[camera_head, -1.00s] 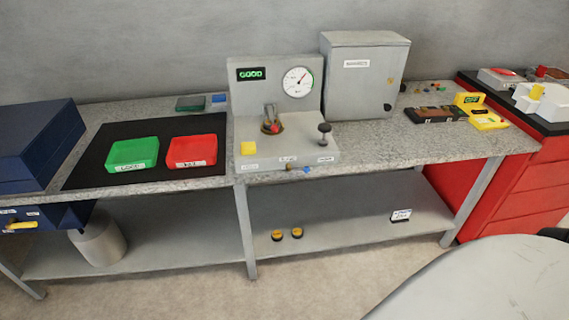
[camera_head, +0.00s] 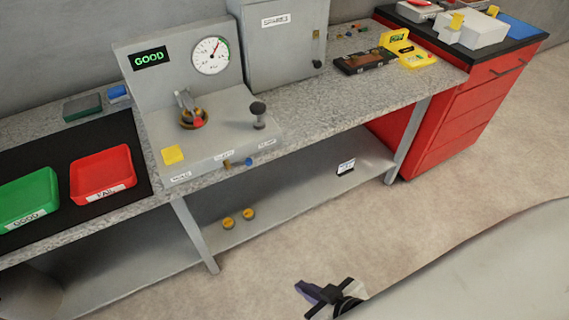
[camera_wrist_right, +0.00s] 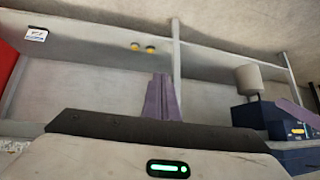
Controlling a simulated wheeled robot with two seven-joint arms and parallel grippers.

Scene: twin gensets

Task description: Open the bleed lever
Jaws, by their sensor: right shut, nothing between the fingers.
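The grey test rig (camera_head: 215,150) stands on the bench in the head view. On its front face, under a small label that seems to read BLEED, is a small brass fitting (camera_head: 227,164) with a blue piece (camera_head: 249,161) to its right. I take these for the bleed lever; they are too small to tell its position. My right gripper (camera_head: 312,291) is low in front of the bench, well apart from the rig. Its purple fingers (camera_wrist_right: 162,98) are together and empty in the wrist view. Another purple piece (camera_wrist_right: 296,116) at the right edge may be my left gripper.
A black knob (camera_head: 258,112), a brass clamp (camera_head: 193,118) and a yellow button (camera_head: 173,155) sit on the rig. The display (camera_head: 151,58) reads GOOD. Green (camera_head: 28,198) and red (camera_head: 103,173) trays lie left. The bench shelf is below; floor in front is open.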

